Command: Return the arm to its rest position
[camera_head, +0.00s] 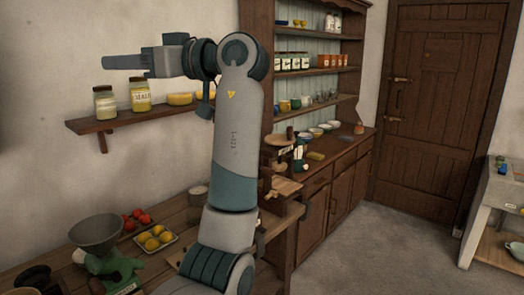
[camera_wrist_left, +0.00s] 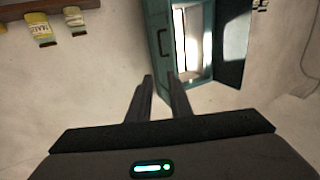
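My left arm rises through the middle of the head view, bent at the elbow high up. Its forearm points to the left, and the left gripper (camera_head: 108,62) is held level in front of the pale wall, above the wall shelf. In the left wrist view the two dark fingers of the left gripper (camera_wrist_left: 160,77) stand a small gap apart with nothing between them. No object is held. My right gripper is in neither view.
A wall shelf (camera_head: 125,119) with jars is below the gripper. A wooden counter (camera_head: 170,262) holds a scale bowl (camera_head: 97,233) and a tray of lemons (camera_head: 155,238). A dresser (camera_head: 318,190) stands right of the arm. Grey floor (camera_head: 390,220) is clear before the door.

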